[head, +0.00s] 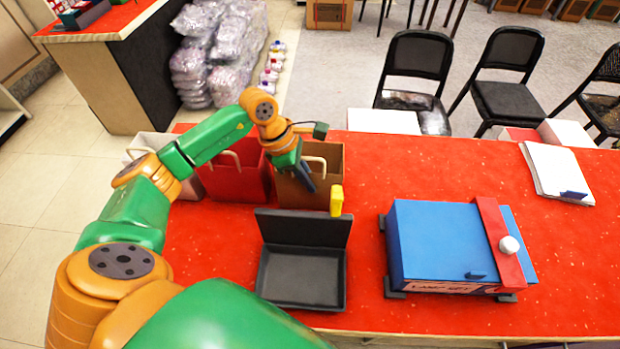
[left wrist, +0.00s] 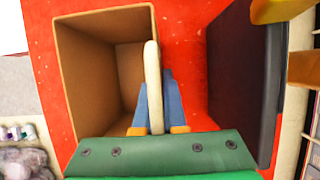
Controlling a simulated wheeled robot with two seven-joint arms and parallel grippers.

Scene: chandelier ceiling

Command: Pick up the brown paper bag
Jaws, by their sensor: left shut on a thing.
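The brown paper bag (head: 325,190) stands upright on the red counter, right of a red bag and behind a black open tray. My left gripper (head: 307,183) is at the bag's top, reaching in from the left. In the left wrist view, the open brown bag (left wrist: 85,75) shows its empty-looking inside. The pale handle (left wrist: 152,75) runs between the blue fingers of my left gripper (left wrist: 158,100), which is shut on it. The bag's far lower part is hidden. My right gripper is not in view.
A red bag (head: 236,175) and a white bag (head: 146,145) stand to the left. The black tray (head: 303,275) is in front, with a yellow object (head: 336,201) near it. A blue box (head: 440,240) sits right. The counter (head: 430,160) is clear behind the blue box.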

